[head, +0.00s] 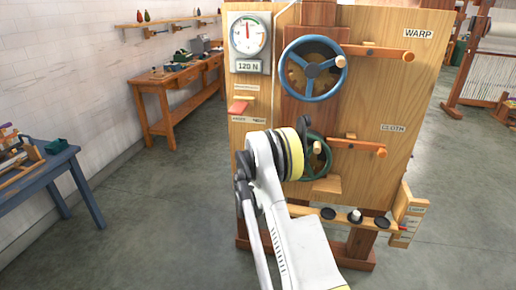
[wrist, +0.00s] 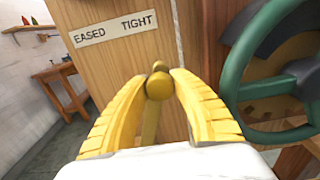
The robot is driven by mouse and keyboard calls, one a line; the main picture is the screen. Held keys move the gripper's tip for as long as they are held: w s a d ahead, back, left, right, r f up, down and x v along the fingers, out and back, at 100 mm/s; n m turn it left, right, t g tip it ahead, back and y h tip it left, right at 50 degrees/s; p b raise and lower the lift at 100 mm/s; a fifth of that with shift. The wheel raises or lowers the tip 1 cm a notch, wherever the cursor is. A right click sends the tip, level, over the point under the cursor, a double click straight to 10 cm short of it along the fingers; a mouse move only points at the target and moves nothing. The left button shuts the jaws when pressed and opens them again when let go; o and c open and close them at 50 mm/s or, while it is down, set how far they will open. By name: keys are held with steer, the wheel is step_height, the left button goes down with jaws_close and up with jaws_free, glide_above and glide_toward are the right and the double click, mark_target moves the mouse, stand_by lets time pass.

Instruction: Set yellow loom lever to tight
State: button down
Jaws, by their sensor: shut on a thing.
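The yellow lever (wrist: 151,122) stands on the wooden panel below a label (wrist: 115,27) reading EASED and TIGHT. Its round knob (wrist: 158,86) points up, below and slightly right of the word TIGHT in the wrist view. My gripper (wrist: 159,80) has its yellow fingers closed on the knob from both sides. In the head view my arm hides the lever and fingertips; only the label (head: 248,120) shows above them.
A green handwheel (wrist: 240,90) is close to the right of my fingers. A blue table (head: 62,160) stands left. Floor between is clear.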

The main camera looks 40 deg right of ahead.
steer(key=shift+s+f, duration=0.1)
steer(key=shift+f, duration=0.05)
steer(key=c, duration=1)
jaws_free()
steer(key=shift+d, duration=0.1)
steer(key=shift+c, duration=0.2)
steer(key=v, duration=1.2)
steer(key=shift+s, duration=0.1)
